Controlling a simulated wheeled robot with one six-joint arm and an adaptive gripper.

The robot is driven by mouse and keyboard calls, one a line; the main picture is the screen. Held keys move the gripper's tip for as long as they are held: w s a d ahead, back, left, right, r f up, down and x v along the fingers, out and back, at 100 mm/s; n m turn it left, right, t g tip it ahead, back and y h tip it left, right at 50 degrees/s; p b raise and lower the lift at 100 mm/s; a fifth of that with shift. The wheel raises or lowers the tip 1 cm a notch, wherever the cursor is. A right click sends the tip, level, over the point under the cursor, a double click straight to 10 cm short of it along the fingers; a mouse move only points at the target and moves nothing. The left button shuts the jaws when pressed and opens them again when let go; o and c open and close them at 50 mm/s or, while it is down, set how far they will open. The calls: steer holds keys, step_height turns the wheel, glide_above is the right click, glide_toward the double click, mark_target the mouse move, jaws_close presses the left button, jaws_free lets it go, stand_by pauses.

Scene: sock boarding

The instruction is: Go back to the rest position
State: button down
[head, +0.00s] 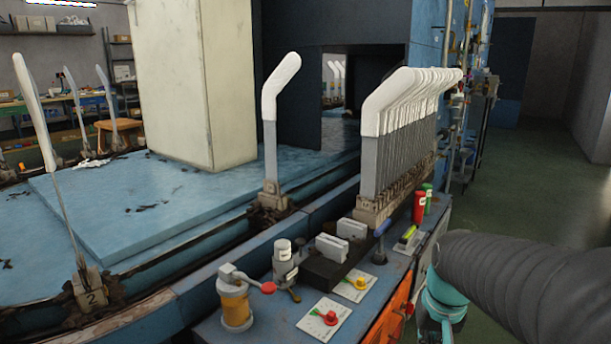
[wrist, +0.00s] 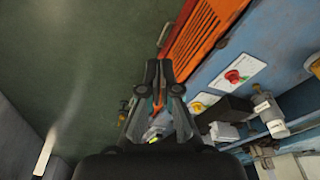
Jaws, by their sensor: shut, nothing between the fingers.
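My gripper (wrist: 159,66) shows in the wrist view, with its dark fingers close together and nothing held between them. It is shut and points past the edge of the orange panel (wrist: 203,35) over the green floor (wrist: 75,60). In the head view my grey ribbed arm comes in from the right, beside the machine's front bench, and the fingers cannot be seen there. A row of boards with white socks (head: 400,100) stands on the bench, left of my arm. A single board with a white sock (head: 277,90) stands upright further left.
On the bench are a red knob (head: 330,318), a yellow-based pot (head: 236,306), a grey cylinder (head: 283,262) and red and green cans (head: 420,206). Open green floor (head: 545,180) lies on the right.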

steer(key=s+a+r+n+t, duration=0.1)
steer(key=s+a+r, duration=0.1)
steer(key=s, duration=0.4)
steer(key=s+a+r+n+t, duration=0.1)
steer(key=s+a+r+t, duration=0.1)
steer(key=s+a+r, duration=0.1)
steer(key=s+a, duration=0.1)
steer(key=s, duration=0.1)
steer(key=shift+s+a+r, duration=0.15)
steer(key=shift+s+r, duration=0.05)
steer(key=shift+s, duration=0.15)
stand_by(0.3)
